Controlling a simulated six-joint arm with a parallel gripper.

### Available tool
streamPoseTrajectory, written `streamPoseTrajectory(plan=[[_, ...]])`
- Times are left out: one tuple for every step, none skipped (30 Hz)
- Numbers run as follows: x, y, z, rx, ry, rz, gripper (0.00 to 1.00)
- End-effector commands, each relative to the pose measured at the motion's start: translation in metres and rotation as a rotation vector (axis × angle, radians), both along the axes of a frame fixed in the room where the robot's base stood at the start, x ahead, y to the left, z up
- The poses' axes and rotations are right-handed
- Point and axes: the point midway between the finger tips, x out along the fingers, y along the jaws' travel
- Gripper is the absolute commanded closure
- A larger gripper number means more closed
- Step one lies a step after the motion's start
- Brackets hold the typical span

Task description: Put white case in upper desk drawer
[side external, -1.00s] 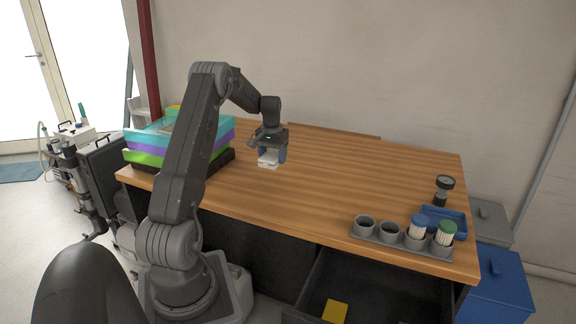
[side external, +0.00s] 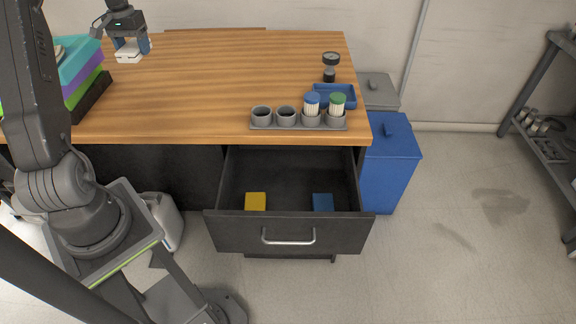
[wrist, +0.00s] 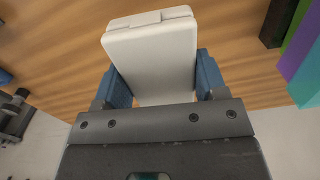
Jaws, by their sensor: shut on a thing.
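The white case (side external: 128,53) is between the blue-padded fingers of my gripper (side external: 131,46), at the upper left of the side view, over the back left of the desk top. In the wrist view, the white case (wrist: 152,55) fills the space between the two blue fingers of my gripper (wrist: 163,85), which is shut on it. Whether the case touches the desk top is hard to tell. The upper desk drawer (side external: 290,234) is pulled open below the desk's right front. Inside it lie a yellow block (side external: 256,201) and a blue block (side external: 323,202), with bare floor between them.
A grey holder (side external: 298,121) with cups and two capped jars stands on the desk's front edge above the drawer. Stacked coloured trays (side external: 80,65) stand left. The desk's middle (side external: 220,80) is clear.

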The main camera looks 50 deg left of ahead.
Motion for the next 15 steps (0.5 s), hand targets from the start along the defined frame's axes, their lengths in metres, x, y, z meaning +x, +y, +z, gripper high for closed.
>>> streamPoseTrajectory(plan=[[0.008,-0.007,0.001,0.003,-0.002,-0.05,0.63],[0.012,-0.011,0.001,0.003,-0.002,-0.078,0.63],[0.019,-0.018,0.001,0.003,-0.002,-0.123,0.63],[0.024,-0.023,0.001,0.002,-0.002,-0.158,0.63],[0.029,-0.029,0.002,0.002,-0.002,-0.194,0.63],[0.036,-0.038,0.002,0.003,-0.002,-0.252,0.63],[0.043,-0.045,0.002,0.003,-0.002,-0.3,0.63],[0.049,-0.053,0.002,0.002,-0.003,-0.351,0.63],[0.058,-0.065,0.002,0.001,-0.002,-0.426,0.63],[0.065,-0.075,0.002,0.001,-0.002,-0.488,0.63],[0.073,-0.086,0.002,0.001,-0.002,-0.553,0.63],[0.083,-0.102,0.002,0.003,-0.003,-0.647,0.63],[0.09,-0.115,0.002,0.002,-0.003,-0.724,0.63],[0.098,-0.129,0.002,0.002,-0.003,-0.802,0.63],[0.107,-0.148,0.003,0.002,-0.003,-0.91,0.63]])
